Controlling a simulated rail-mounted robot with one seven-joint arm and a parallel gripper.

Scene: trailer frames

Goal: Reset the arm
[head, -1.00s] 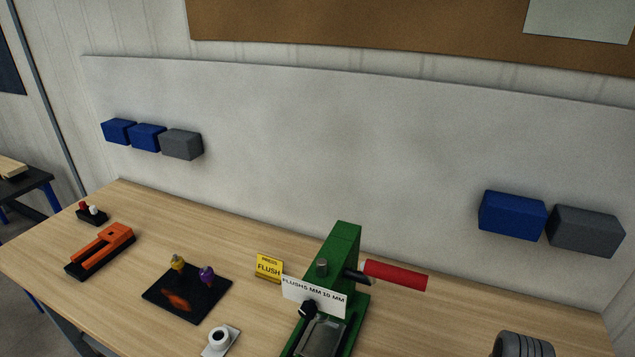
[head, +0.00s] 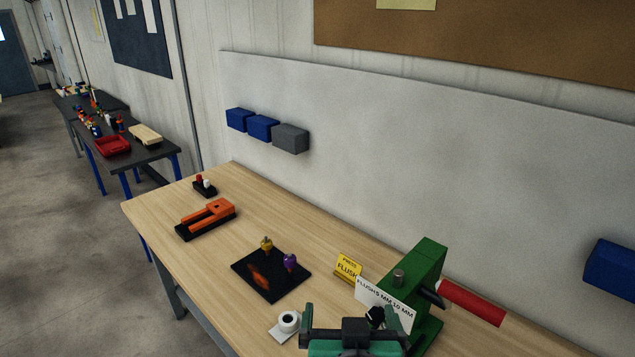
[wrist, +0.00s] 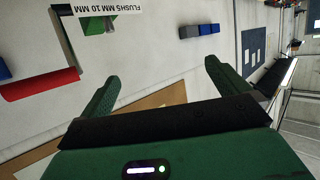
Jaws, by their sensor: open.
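My gripper (head: 351,318) shows at the bottom of the head view, its two green fingers apart with nothing between them. It appears in front of the wooden workbench (head: 215,225) and left of the green press (head: 423,268). In the wrist view my gripper (wrist: 160,80) is also spread and empty, facing the pale wall panel. The press's red handle (head: 471,303) points right; the same red handle (wrist: 38,84) shows at the left of the wrist view. My gripper hides part of the bench front.
On the bench are a black mat (head: 272,285) with yellow and purple pieces, an orange tool (head: 208,218), a yellow sign (head: 347,268) and a small white holder (head: 284,326). Blue and grey bins (head: 263,128) hang on the wall panel. Open floor (head: 60,250) lies left.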

